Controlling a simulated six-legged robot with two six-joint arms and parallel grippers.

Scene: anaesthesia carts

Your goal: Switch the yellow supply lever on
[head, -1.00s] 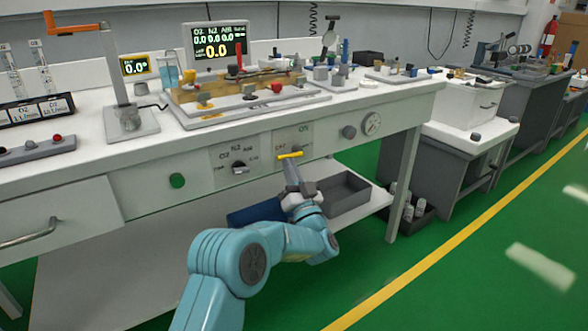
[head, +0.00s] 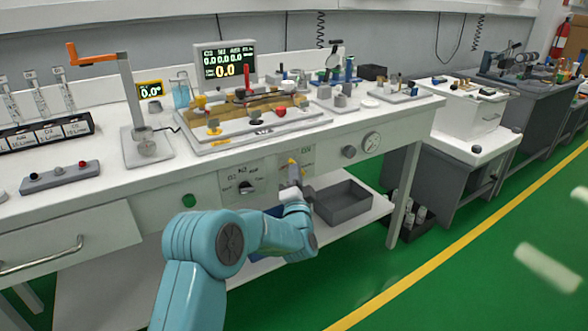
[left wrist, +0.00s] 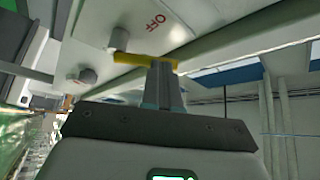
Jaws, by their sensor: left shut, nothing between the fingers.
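The yellow supply lever (head: 292,162) is on a light panel on the front of the near bench. In the head view it now looks steep, and my left gripper (head: 298,181) partly covers it. In the left wrist view the lever (left wrist: 138,58) is a yellow bar beside a grey hub, with a red OFF mark (left wrist: 160,22) on the panel. My left gripper (left wrist: 163,65) is shut and empty, its tips at one end of the bar; I cannot tell if they touch it. My right gripper is out of view.
A black selector knob (head: 246,187) is left of the lever; a grey knob (head: 348,151) and a round gauge (head: 371,142) are right. A grey bin (head: 343,203) stands on the shelf below. Green floor is open to the right.

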